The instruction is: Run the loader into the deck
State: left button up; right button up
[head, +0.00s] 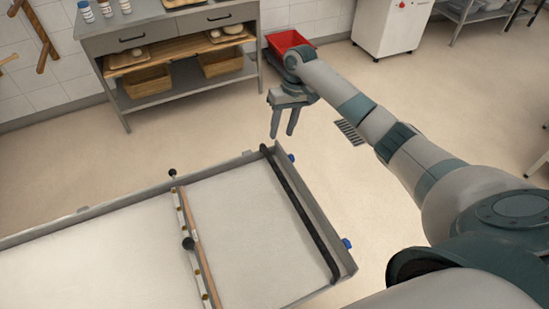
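The loader (110,240) is a long, flat frame with grey side rails and a pale white belt. It fills the lower left of the head view and runs off the left and bottom edges. A black bar handle (300,212) lies along its right end. A wooden and metal crossbar with dark knobs (197,245) spans the belt. My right gripper (283,134) is open and empty, fingers pointing down. It appears beyond the loader's far right corner, apart from the handle. My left gripper is not in view. No oven deck shows.
A steel workbench (165,24) with drawers, boards and baskets stands against the tiled wall at the back left. A red bin (287,41) sits beside it. A white cabinet (390,27) stands at the back. A floor drain (349,132) lies in the open beige floor.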

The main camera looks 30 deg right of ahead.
aim_at(274, 162)
jog(key=a+f, duration=0.1)
jog(key=f, duration=0.3)
jog(key=f+p, duration=0.1)
jog(key=f, duration=0.4)
jog(key=a+f+p, duration=0.1)
jog(key=f, duration=0.3)
jog(key=shift+w+a+f, duration=0.1)
jog(key=shift+a+f, duration=0.25)
jog(key=shift+f, duration=0.05)
grip_shut()
